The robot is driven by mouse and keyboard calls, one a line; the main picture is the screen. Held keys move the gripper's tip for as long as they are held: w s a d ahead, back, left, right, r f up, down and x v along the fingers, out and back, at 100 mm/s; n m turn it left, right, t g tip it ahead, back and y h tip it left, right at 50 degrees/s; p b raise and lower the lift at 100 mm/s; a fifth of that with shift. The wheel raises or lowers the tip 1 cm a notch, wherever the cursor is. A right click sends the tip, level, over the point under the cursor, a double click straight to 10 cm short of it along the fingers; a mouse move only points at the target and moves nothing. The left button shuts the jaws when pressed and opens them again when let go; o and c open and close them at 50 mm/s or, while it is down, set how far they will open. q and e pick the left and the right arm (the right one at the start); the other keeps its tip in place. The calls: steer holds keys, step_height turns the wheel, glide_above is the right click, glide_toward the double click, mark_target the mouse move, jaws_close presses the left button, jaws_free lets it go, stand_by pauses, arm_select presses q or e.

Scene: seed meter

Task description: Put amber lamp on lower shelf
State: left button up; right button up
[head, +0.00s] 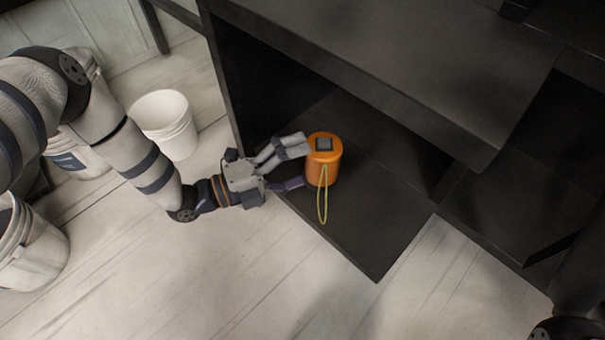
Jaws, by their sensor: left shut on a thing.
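The amber lamp (324,161) is an orange cylinder with a dark square on its top and a yellow cord loop hanging at its front. It is upright at the dark lower shelf (368,241), near the shelf's left front edge. I cannot tell whether its base touches the shelf. My left gripper (304,165) reaches in from the left and is shut on the lamp, with its fingers at the lamp's left side. My right gripper is not in view.
The dark upper shelf (400,60) overhangs the lower one, and a dark side panel (232,85) stands behind my left gripper. White buckets (167,122) stand on the pale plank floor at left. The lower shelf is clear right of the lamp.

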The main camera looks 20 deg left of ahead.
mark_target(305, 173)
arm_select(q)
step_height(305, 173, down, 4)
steer(key=shift+w+d+r+b, duration=0.1)
steer(key=shift+r+b, duration=0.1)
steer(key=shift+b, duration=0.45)
steer(key=shift+r, duration=0.15)
steer(key=shift+f+b, duration=0.45)
steer(key=shift+f, duration=0.1)
steer(key=o, duration=1)
steer(key=shift+r+p, duration=0.55)
steer(key=shift+p, duration=0.1)
steer(key=p+v, duration=0.1)
steer(key=v, duration=1.1)
